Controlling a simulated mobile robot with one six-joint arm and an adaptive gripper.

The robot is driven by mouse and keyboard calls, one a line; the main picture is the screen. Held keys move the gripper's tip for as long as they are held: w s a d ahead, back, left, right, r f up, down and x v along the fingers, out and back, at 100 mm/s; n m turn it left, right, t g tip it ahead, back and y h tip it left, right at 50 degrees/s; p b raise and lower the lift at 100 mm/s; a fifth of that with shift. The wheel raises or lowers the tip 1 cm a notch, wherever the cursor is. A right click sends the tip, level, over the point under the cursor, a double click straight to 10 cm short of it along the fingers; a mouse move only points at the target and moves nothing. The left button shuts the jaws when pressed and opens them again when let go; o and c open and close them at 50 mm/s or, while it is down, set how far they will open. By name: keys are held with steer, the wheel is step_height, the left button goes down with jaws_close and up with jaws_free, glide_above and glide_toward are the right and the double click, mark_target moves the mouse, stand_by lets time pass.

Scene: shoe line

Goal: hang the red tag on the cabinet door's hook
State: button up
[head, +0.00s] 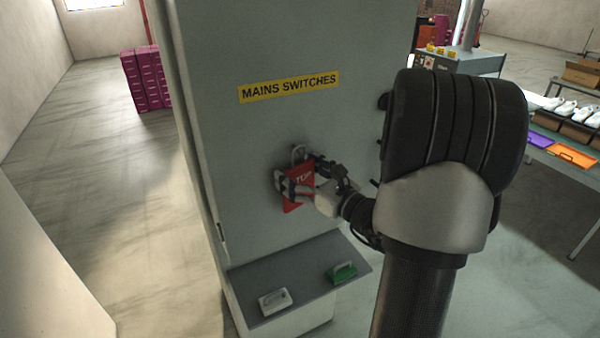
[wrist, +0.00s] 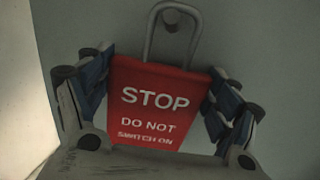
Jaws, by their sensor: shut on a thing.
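The red tag (wrist: 156,105) reads "STOP DO NOT SWITCH ON" and has a grey wire loop (wrist: 150,38) at its top. My gripper (wrist: 158,100) is shut on the tag, one finger at each side edge. The hook (wrist: 171,18), a dark round peg on the cabinet door, shows inside the top of the loop; I cannot tell whether the loop bears on it. In the head view the tag (head: 299,188) is upright in my gripper (head: 312,187), close to the cabinet door (head: 240,140), and partly hidden by the fingers.
A yellow "MAINS SWITCHES" label (head: 289,87) is above the tag. Magenta boxes (head: 146,79) stand at the back left. A table with shoes is at right.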

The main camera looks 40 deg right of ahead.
steer(key=o, duration=1)
steer(key=shift+w, duration=0.1)
steer(key=shift+o, duration=0.2)
steer(key=s, duration=1.2)
steer(key=shift+d, duration=0.15)
